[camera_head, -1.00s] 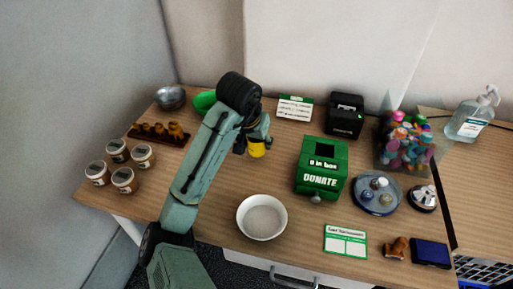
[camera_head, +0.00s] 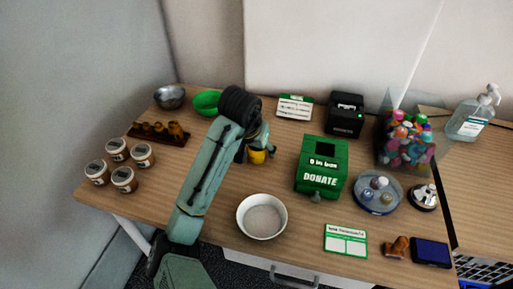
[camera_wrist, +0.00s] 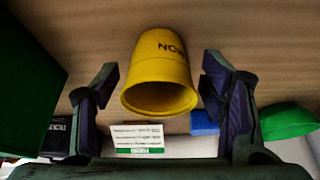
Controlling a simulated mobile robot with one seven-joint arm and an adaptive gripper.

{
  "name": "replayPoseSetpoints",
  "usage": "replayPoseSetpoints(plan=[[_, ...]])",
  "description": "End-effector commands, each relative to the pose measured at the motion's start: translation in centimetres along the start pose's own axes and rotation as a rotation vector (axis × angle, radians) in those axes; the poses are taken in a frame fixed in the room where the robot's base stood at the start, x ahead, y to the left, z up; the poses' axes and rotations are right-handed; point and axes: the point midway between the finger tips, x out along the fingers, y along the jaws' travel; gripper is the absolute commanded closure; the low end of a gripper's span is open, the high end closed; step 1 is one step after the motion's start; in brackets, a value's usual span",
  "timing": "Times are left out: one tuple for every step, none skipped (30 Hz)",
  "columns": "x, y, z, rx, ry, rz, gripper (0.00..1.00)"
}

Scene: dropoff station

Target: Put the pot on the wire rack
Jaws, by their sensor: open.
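A yellow pot (camera_head: 257,157) with dark lettering stands on the wooden table, partly hidden by my gripper (camera_head: 260,142) in the head view. In the wrist view the pot (camera_wrist: 160,75) shows near the middle, between the two dark fingers. My gripper (camera_wrist: 161,68) is open, with one finger to each side of the pot and a gap at both sides. I see no grip on it. I cannot make out a wire rack in either view.
A green donation box (camera_head: 321,168) stands right of my gripper, and a white bowl (camera_head: 262,217) in front. A green bowl (camera_head: 206,103) and a card stand (camera_head: 294,107) are behind. Lidded jars (camera_head: 124,179) stand left.

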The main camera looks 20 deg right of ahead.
Motion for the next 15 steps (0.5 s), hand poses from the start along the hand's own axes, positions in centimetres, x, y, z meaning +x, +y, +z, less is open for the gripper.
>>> replayPoseSetpoints(plan=[[0.0, 0.0, 0.0, 0.000, 0.000, 0.000, 0.32], [0.0, 0.0, 0.0, 0.000, 0.000, 0.000, 0.32], [0.0, 0.0, 0.0, 0.000, 0.000, 0.000, 0.32], [0.0, 0.0, 0.0, 0.000, 0.000, 0.000, 0.32], [0.0, 0.0, 0.0, 0.000, 0.000, 0.000, 0.32], [0.0, 0.0, 0.0, 0.000, 0.000, 0.000, 0.32], [0.0, 0.0, 0.0, 0.000, 0.000, 0.000, 0.32], [-0.1, 0.0, 0.0, 0.000, 0.000, 0.000, 0.32], [-0.2, 0.0, -0.1, 0.000, 0.000, -0.001, 0.32], [-0.4, 0.0, -0.2, 0.001, 0.001, -0.001, 0.32], [-0.7, -0.1, -0.3, 0.001, 0.001, -0.002, 0.32], [-1.0, -0.1, -0.3, 0.001, 0.002, -0.003, 0.32], [-1.4, -0.1, -0.3, 0.001, 0.003, -0.003, 0.32], [-1.9, -0.1, -0.3, 0.001, 0.003, -0.003, 0.32], [-2.6, -0.1, -0.3, 0.002, 0.004, -0.005, 0.32]])
